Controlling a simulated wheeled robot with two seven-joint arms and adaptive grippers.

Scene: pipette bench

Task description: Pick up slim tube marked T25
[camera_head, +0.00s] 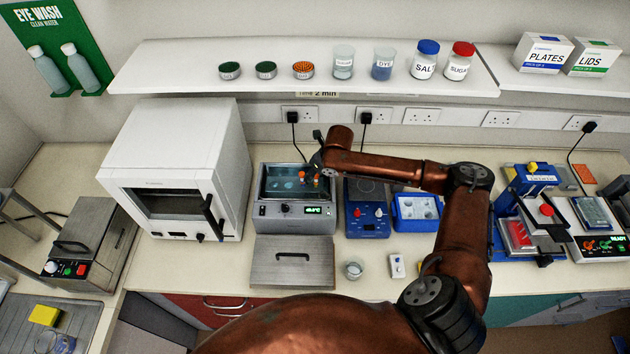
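A water bath (268,212) with a lit green display stands in the middle of the bench. Slim tubes with orange caps (302,176) stand in its open basin, near the right side. Any marking such as T25 is too small to read, so I cannot tell which tube carries it. My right gripper (316,165) is over the right part of the basin, close to the orange caps. It is small and dark here, and I cannot tell whether its fingers are open or touch a cap. My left gripper is not in view.
The bath's metal lid (292,270) lies in front of it. A white oven (175,150) stands to the left. A blue device (367,222) and a blue rack (416,222) stand to the right. A small beaker (353,270) is near the front edge. A shelf (310,82) with jars runs above.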

